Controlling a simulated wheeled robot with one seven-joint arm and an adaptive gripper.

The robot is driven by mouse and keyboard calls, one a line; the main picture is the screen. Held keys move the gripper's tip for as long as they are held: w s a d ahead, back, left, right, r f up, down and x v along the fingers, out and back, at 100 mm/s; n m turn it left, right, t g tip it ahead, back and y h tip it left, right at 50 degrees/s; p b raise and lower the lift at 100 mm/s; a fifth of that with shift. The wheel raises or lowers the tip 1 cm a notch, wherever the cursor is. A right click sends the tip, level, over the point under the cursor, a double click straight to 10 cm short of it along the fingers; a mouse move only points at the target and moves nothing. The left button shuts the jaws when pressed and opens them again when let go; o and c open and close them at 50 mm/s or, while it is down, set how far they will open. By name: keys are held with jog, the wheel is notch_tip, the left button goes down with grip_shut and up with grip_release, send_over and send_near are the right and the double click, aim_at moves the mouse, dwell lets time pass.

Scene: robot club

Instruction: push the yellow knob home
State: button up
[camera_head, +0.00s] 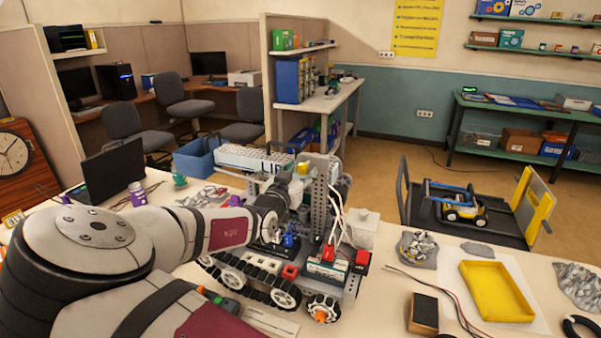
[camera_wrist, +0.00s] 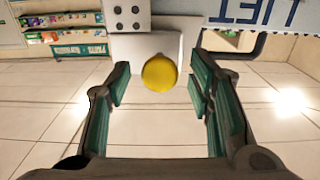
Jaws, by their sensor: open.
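The yellow knob (camera_wrist: 160,73) is a round yellow cap in the wrist view, in front of a pale grey block (camera_wrist: 180,45). My gripper (camera_wrist: 160,84) is open, with one green-padded finger on each side of the knob and a gap to both. I cannot tell how far the fingertips are from the knob in depth. In the head view a small yellow piece (camera_head: 303,168) shows on top of the tracked robot (camera_head: 265,275), and it appears to be the same knob. My gripper is largely hidden there behind my arm and the robot's parts.
A grey perforated post (camera_head: 321,195) with wires stands right beside the knob. A lettered panel (camera_head: 252,158) lies behind it. A yellow tray (camera_head: 495,290), a dark block (camera_head: 423,313) and cables lie on the table to the right. A laptop (camera_head: 112,172) stands at left.

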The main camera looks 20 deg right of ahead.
grip_shut()
jog(key=shift+b+x, duration=0.45)
jog(key=shift+x, duration=0.85)
grip_release()
jog(key=v, duration=1.2)
